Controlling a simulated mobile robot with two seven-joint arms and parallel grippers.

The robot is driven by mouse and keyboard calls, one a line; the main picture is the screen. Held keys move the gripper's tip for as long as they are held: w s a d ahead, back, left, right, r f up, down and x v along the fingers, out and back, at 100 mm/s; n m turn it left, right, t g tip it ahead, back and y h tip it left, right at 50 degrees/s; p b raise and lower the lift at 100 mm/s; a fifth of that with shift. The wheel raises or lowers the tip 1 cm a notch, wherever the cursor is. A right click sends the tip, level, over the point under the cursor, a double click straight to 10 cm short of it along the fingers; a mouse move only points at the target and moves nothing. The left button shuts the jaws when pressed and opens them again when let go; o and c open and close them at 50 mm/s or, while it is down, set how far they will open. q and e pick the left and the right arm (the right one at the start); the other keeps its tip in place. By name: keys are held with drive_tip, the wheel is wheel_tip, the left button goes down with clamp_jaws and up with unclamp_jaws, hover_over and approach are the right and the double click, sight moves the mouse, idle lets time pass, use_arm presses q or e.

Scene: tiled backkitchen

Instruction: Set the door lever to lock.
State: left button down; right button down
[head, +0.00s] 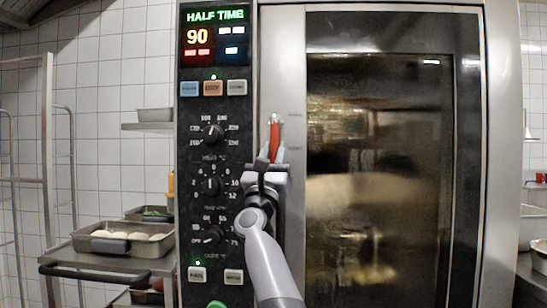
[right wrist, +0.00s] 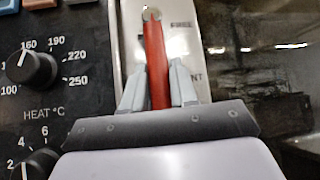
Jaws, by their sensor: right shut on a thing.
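The door lever (head: 275,134) is a red handle on the steel strip left of the oven door (head: 380,180). It hangs almost straight down from its pivot at the top. In the right wrist view the red lever (right wrist: 155,60) runs down between the fingers, below a round metal pivot. Beside it the labels "FREE" and part of a word ending in "NT" show to its right. My right gripper (head: 270,158) is shut on the lever's lower part, and it also shows in the right wrist view (right wrist: 157,88). The lever's lower end is hidden. My left gripper is not in view.
A black control panel (head: 213,105) with several knobs and a lit "HALF TIME" display stands left of the lever. A cart (head: 75,258) with a tray of pale dough (head: 122,245) is at the left. Shelves and pans stand at the right edge.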

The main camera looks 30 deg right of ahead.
sight(272, 157)
drive_tip(key=shift+a+r, duration=0.1)
drive_tip(key=shift+r, duration=0.05)
drive_tip(key=c, duration=1)
unclamp_jaws()
drive_tip(key=shift+a+f, duration=0.1)
drive_tip(key=shift+f, duration=0.15)
drive_tip(key=b+v, duration=0.1)
drive_tip(key=v, duration=0.4)
drive_tip(key=shift+f, duration=0.1)
drive_tip(key=shift+s+a+f, duration=0.45)
drive_tip(key=shift+s, duration=0.1)
drive_tip(key=shift+f, duration=0.1)
